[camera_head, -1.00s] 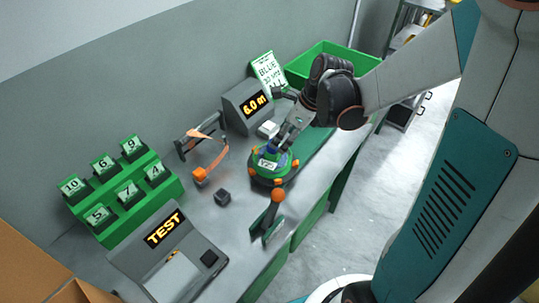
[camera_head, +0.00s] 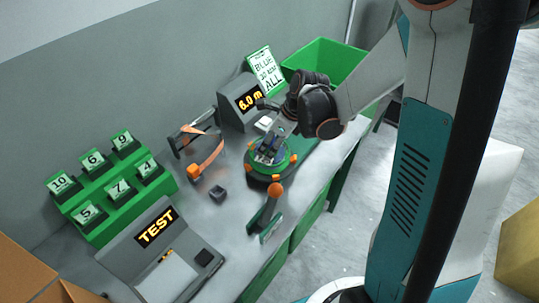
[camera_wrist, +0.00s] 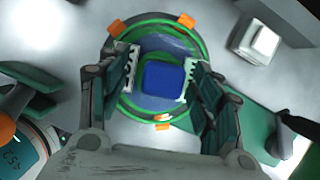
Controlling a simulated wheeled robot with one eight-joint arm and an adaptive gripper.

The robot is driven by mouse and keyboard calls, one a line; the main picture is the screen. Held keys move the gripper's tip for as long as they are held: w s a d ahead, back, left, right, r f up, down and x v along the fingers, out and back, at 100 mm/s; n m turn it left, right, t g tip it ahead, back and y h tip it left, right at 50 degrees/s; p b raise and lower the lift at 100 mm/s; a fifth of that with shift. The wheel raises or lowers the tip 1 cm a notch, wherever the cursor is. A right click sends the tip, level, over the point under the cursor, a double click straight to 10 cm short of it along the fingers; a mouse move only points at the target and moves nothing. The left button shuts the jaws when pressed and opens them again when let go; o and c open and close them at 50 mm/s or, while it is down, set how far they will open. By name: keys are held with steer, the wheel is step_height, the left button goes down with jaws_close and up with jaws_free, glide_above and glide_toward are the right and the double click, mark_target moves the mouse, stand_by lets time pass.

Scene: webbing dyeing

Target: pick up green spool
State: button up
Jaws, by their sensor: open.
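My gripper (camera_head: 267,150) is over the spool, pointing down. In the wrist view my gripper (camera_wrist: 162,68) is open, with one toothed finger on each side of the hub. A gap shows at least on the left side. Whether the fingertips touch the spool is unclear. In the head view my fingers hide part of its middle.
An orange-knobbed lever (camera_head: 275,191) stands in front of the spool. A grey display reading 6.0 m (camera_head: 238,105) and an orange-banded holder (camera_head: 208,165) are behind and left. A green numbered rack (camera_head: 112,205), TEST station (camera_head: 165,250) and green bin (camera_head: 335,60) stand around.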

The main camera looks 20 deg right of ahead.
jaws_close()
steer(key=shift+r, duration=0.15)
